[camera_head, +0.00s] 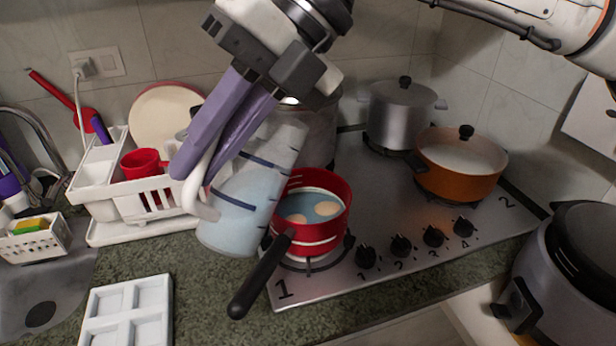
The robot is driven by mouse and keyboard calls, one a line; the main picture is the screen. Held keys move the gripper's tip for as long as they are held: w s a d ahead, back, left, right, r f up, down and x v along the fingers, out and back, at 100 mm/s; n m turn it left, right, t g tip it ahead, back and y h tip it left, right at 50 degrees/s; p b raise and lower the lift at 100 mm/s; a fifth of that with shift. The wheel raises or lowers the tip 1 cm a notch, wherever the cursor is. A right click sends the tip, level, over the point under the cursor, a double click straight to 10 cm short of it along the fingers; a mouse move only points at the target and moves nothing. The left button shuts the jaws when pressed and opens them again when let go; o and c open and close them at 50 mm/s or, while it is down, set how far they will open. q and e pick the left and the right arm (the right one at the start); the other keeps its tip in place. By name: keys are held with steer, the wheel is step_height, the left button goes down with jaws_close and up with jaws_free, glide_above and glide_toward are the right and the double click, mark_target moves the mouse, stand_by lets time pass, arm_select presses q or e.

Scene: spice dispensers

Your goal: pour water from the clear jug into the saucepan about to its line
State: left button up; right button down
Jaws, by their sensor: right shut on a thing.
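The clear jug (238,200) is held in the air, leaning a little to the right, with pale blue water in its lower part and dark bands around its wall. My right gripper (197,168) is shut on its white handle, its purple fingers on the handle's upper part. The red saucepan (325,231) stands on the front left burner, its black handle pointing toward the front left. It holds bluish liquid and two pale rounded things. In this view the jug overlaps the saucepan's left side; no stream of water shows. My left gripper is out of view.
The steel hob (385,215) also carries a grey lidded pot (400,112), an orange lidded pot (460,176) and another pot partly behind the jug. A white dish rack (125,200) stands left, a white compartment tray (128,318) at front left, a grey cooker (570,270) at right.

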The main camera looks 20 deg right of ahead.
steer(key=shift+w+d+r+y, duration=0.15)
steer(key=shift+w+r+y, duration=0.05)
steer(key=shift+r+y, duration=0.1)
steer(key=shift+d+f+g, duration=0.1)
steer(key=shift+f+g, duration=0.1)
steer(key=shift+g, duration=0.2)
steer(key=shift+w+d+f+m+g+y+b, duration=0.3)
steer(key=shift+y+b, duration=0.1)
steer(key=shift+y, duration=0.3)
stand_by(0.8)
steer(key=shift+w+d+r+g+y, duration=0.25)
steer(key=shift+w+d+g+y, duration=0.3)
steer(key=shift+y, duration=0.15)
stand_by(3.9)
